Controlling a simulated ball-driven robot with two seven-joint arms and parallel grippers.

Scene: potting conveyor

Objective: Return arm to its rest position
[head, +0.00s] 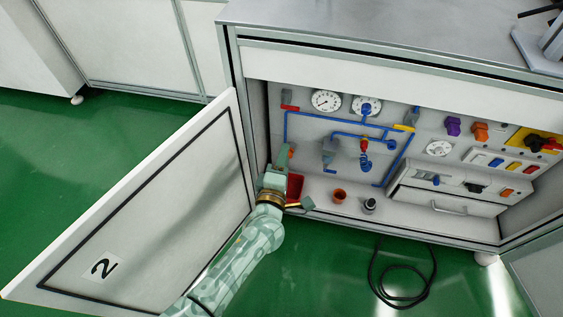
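My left arm comes in from the bottom left, and its pale green gripper (297,180) is at the left side of the open cabinet's (330,195) opening, beside the open door (150,215). Its two fingers are spread apart, one pointing up and the other to the right. A red object (295,187) shows between or behind the fingers; I cannot tell whether it touches them. The fingers do not look closed on it. My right gripper is out of view.
Blue pipes, gauges (326,101) and switches cover the back panel. A drawer (448,203) is at right. A black cable (403,299) lies coiled on the green floor.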

